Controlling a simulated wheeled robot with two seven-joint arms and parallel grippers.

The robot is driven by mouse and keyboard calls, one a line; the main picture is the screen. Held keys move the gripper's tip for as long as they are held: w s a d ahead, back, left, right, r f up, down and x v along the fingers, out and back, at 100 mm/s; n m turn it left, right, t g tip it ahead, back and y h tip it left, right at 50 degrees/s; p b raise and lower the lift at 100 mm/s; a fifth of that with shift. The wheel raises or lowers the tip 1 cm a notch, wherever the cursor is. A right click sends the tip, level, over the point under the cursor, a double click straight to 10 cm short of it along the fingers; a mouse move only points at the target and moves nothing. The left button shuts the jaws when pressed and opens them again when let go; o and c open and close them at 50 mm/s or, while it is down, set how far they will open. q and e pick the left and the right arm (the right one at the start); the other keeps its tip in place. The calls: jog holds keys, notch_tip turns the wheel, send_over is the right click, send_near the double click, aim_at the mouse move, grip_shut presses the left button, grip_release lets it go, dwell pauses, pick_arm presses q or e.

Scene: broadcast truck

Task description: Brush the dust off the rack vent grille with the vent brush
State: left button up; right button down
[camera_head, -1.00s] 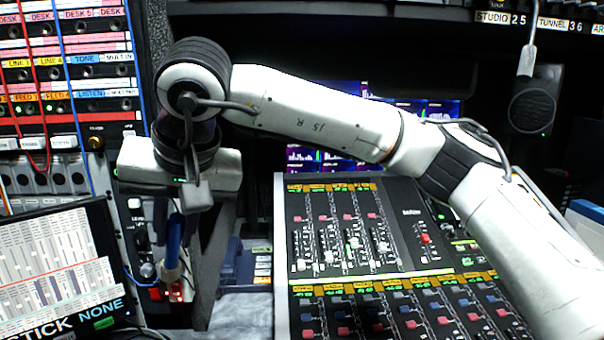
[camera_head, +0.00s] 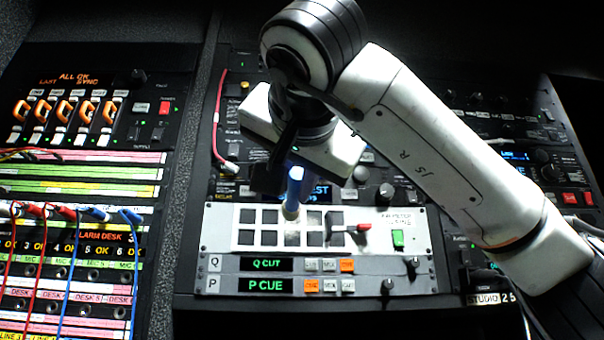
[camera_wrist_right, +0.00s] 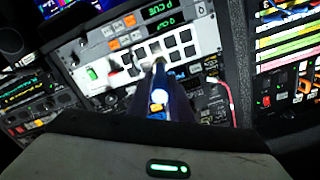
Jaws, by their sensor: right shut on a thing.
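The rack vent grille (camera_head: 330,239) is a pale panel with two rows of dark square openings; it also shows in the right wrist view (camera_wrist_right: 143,56). A greyish patch, possibly dust, shows on its lower middle openings. My right gripper (camera_head: 282,180) is shut on the blue handle of the vent brush (camera_head: 295,188), in front of the grille. The brush points down, its pale bristle end at the middle of the grille; I cannot tell whether it touches. The brush also shows between the dark fingers in the right wrist view (camera_wrist_right: 159,85). My left gripper is out of view.
A red-tipped lever (camera_head: 358,227) and a green switch (camera_head: 397,239) sit right of the openings. Patch cables (camera_head: 70,214) hang at the left; a red cable (camera_head: 217,125) runs above the grille.

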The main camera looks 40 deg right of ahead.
jog(key=shift+s+d+r, duration=0.3)
jog(key=shift+s+r, duration=0.1)
jog(key=shift+r, duration=0.25)
jog(key=shift+p+x, duration=0.45)
jog(key=shift+x, duration=2.5)
jog(key=shift+p+x, duration=0.35)
jog(key=shift+x, duration=0.55)
jog(key=shift+a, duration=0.1)
